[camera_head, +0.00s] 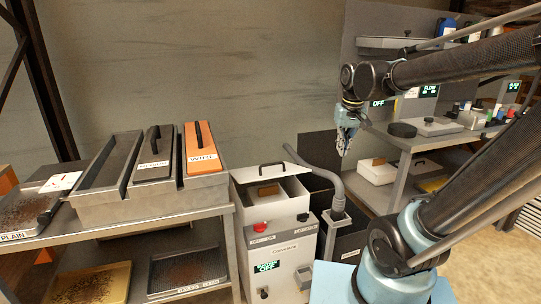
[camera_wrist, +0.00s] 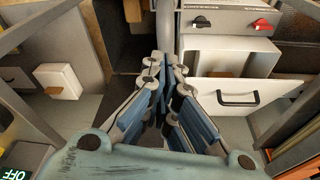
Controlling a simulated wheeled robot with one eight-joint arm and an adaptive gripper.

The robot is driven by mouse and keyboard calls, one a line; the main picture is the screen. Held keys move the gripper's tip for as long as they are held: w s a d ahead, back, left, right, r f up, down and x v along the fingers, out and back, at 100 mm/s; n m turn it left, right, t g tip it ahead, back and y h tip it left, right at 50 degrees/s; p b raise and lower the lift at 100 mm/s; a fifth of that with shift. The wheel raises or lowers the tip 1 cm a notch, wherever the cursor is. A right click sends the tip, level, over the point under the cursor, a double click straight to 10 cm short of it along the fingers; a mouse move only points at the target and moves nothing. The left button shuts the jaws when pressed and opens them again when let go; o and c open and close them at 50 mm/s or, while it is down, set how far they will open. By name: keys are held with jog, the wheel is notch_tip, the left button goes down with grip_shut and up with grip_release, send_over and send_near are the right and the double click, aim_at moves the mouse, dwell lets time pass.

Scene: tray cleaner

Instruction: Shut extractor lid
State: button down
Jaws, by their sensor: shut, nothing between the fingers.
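The extractor (camera_head: 283,262) is a white box with a green OFF display, standing beside the steel bench. Its white lid (camera_head: 262,175) looks raised and tilted at the top, with a dark handle on it and a dark gap beside it. In the wrist view the lid (camera_wrist: 210,92) shows at right as a white panel with a black handle, close to the knobbed extractor body (camera_wrist: 232,18). My gripper (camera_head: 343,152) hangs in the air to the right of the lid and above it, apart from it. Its fingers (camera_wrist: 165,58) are together and hold nothing.
A grey hose (camera_head: 325,172) curves beside the extractor on the right. The bench (camera_head: 170,222) at left bears a metal bin with an orange WIRE block (camera_head: 201,150). A shelf unit (camera_head: 405,140) stands right of my gripper. Open air lies between gripper and lid.

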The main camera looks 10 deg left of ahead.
jog(key=w+a+r+n, duration=0.1)
jog(key=w+a+r, duration=0.15)
jog(key=a, duration=0.45)
jog(key=w+a+r+n, duration=0.1)
jog(key=w+a, duration=0.2)
jog(key=a, duration=0.4)
jog(key=n+y, duration=0.1)
send_over(265, 166)
jog(key=w+d, duration=0.1)
jog(key=w, duration=0.2)
jog(key=x, duration=0.3)
jog(key=s+d+x, duration=0.1)
jog(key=x, duration=0.7)
jog(key=shift+s+d+f, duration=0.25)
jog(key=shift+s+f, duration=0.1)
jog(key=shift+f, duration=0.15)
jog(key=shift+s+d+f, duration=0.1)
jog(key=shift+s+f, duration=0.1)
jog(key=shift+f, duration=0.2)
